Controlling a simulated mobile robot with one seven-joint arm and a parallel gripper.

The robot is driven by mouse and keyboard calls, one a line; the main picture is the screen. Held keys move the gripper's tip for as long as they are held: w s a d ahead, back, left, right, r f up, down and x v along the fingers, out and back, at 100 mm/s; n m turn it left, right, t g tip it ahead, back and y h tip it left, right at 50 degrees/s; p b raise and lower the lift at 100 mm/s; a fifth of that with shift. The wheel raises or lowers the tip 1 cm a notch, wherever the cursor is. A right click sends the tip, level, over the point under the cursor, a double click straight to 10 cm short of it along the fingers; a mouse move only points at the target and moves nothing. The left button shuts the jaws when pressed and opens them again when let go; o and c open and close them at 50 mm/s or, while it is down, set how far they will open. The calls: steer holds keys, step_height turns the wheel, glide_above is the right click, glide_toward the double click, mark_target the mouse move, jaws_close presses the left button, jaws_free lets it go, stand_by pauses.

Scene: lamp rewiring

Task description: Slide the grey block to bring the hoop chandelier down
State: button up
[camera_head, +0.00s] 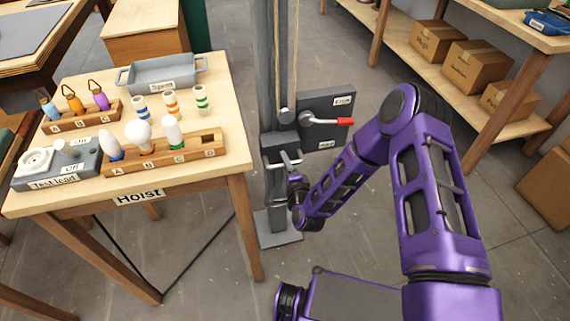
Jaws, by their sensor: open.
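The grey block (281,144) sits on the front of a tall grey post (264,60), low down, beside the right edge of the hoist table. My gripper (284,162) is just below and in front of the block, with its jaws open. It is small and dark here, so I cannot tell whether it touches the block. My purple arm reaches in from the lower right. The hoop chandelier is not in view.
A dark panel (327,104) with a red-tipped crank (325,120) is right of the post. The wooden table (205,150) at left bears bulbs (138,134), a grey tray (160,88) and a test lead box (57,168). Shelves with cartons (474,68) stand at right.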

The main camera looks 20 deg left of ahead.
jaws_close()
stand_by(1.4)
